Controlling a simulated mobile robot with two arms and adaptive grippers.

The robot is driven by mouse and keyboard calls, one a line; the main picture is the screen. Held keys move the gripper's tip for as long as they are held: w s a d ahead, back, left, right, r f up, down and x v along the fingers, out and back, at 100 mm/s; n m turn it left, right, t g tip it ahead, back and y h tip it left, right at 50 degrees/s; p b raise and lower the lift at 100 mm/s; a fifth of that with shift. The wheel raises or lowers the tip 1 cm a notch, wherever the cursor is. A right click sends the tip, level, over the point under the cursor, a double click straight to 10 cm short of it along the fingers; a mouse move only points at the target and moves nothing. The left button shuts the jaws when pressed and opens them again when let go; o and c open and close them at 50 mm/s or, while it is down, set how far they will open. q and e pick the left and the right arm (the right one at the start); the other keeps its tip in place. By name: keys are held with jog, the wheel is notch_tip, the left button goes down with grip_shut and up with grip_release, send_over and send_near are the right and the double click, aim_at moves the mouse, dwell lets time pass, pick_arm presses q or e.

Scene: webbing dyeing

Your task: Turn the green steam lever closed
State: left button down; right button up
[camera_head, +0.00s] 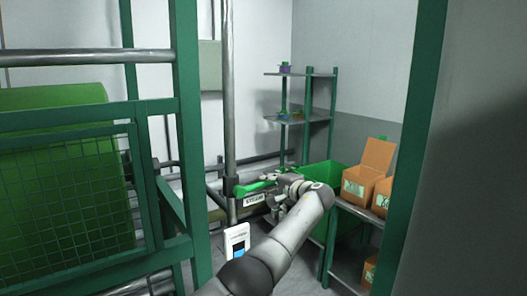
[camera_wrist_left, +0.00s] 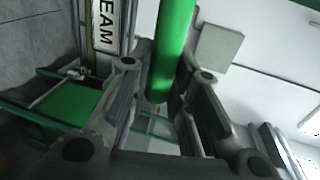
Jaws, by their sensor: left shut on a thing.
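The green steam lever (camera_head: 252,187) sticks out near the vertical grey pipe, above a white label reading "STEAM" (camera_head: 254,200). The lever lies roughly level in the head view. My left gripper (camera_head: 276,187) is at the lever's right end, shut on it. In the left wrist view the green lever (camera_wrist_left: 175,40) passes between the two fingers of my left gripper (camera_wrist_left: 165,92); the "STEAM" label (camera_wrist_left: 105,25) is beside it. The fingers partly hide the lever's end. My right gripper is not in view.
A vertical grey pipe (camera_head: 229,90) stands behind the lever. A green frame with mesh (camera_head: 70,190) fills the left. A shelf rack (camera_head: 308,75) stands at the back. A green bin (camera_head: 325,173) and orange boxes (camera_head: 362,182) are at the right. A green post (camera_head: 415,130) stands nearby.

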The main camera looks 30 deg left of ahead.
pick_arm(q)
jog(key=shift+s+a+r, duration=0.2)
jog(key=shift+s+a, duration=0.1)
jog(key=shift+a, duration=0.2)
jog(key=c, duration=1.3)
grip_release()
jog(key=shift+s+a, duration=0.1)
jog(key=shift+s, duration=0.1)
jog(key=shift+w, duration=0.1)
jog(key=shift+d, duration=0.6)
jog(key=v, duration=0.3)
jog(key=s+v, duration=0.1)
jog(key=v, duration=0.7)
jog(key=shift+s+a+r, duration=0.35)
jog(key=shift+r, duration=0.05)
jog(key=shift+a, duration=0.1)
